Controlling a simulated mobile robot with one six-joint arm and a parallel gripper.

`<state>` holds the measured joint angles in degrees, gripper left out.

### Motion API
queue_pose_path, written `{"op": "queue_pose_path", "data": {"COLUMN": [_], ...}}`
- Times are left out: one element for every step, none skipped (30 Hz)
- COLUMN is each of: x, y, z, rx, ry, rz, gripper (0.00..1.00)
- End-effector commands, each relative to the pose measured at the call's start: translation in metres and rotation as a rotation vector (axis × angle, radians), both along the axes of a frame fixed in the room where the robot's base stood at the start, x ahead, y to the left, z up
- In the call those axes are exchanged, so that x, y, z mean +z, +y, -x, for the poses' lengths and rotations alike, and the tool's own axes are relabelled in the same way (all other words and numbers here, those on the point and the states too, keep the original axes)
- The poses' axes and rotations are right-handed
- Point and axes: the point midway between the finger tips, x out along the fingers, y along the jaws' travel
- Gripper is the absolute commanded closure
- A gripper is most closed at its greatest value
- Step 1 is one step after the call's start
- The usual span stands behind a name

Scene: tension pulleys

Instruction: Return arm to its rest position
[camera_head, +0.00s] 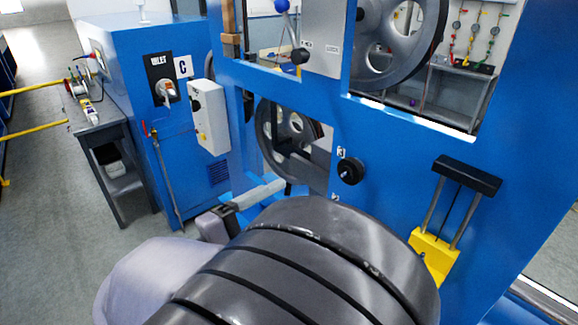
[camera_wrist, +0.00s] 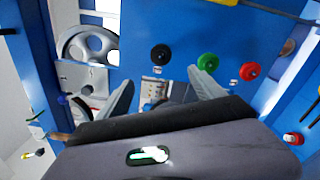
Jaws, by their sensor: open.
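My gripper (camera_wrist: 161,76) shows in the wrist view with its two grey fingers spread apart and nothing between them. It faces a blue machine panel that carries a black knob (camera_wrist: 160,54), a green button (camera_wrist: 208,63) and a red button (camera_wrist: 250,71). The fingertips appear just below these controls in the picture; I cannot tell how far off the panel is.
The blue machine frame (camera_head: 400,140) stands close ahead, with large grey pulley wheels (camera_head: 395,40), a black knob (camera_head: 351,170) and a yellow bracket (camera_head: 432,255) with a black handle. A blue cabinet (camera_head: 130,100) and a grey workbench (camera_head: 103,128) stand left.

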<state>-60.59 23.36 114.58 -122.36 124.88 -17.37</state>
Motion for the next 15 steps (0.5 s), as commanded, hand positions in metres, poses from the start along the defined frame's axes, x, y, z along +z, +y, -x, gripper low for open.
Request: {"op": "queue_pose_path", "data": {"x": [0.0, 0.0, 0.0, 0.0, 0.0, 0.0, 0.0, 0.0, 0.0, -0.001, -0.004, -0.009, -0.015, -0.024, -0.039], "y": [0.001, 0.0, 0.0, 0.0, 0.0, 0.0, -0.001, -0.006, -0.019, -0.035, -0.055, -0.088, -0.115, -0.142, -0.17], "z": [0.0, 0.001, 0.0, 0.0, 0.0, 0.0, 0.0, 0.0, 0.0, 0.001, 0.003, 0.011, 0.021, 0.035, 0.059], "rx": [0.0, 0.0, 0.0, 0.0, 0.0, 0.0, -0.004, -0.015, -0.044, -0.08, -0.128, -0.207, -0.275, -0.348, -0.442], "ry": [0.0, 0.0, 0.0, 0.0, 0.0, 0.001, 0.003, 0.01, 0.032, 0.057, 0.092, 0.148, 0.195, 0.241, 0.29], "rz": [0.0, 0.0, 0.0, 0.0, 0.0, -0.001, -0.003, -0.012, -0.034, -0.064, -0.107, -0.193, -0.281, -0.392, -0.572], "gripper": [0.22, 0.22, 0.22, 0.22, 0.22, 0.22, 0.22, 0.22, 0.22, 0.22, 0.22, 0.22, 0.22, 0.22, 0.22]}}
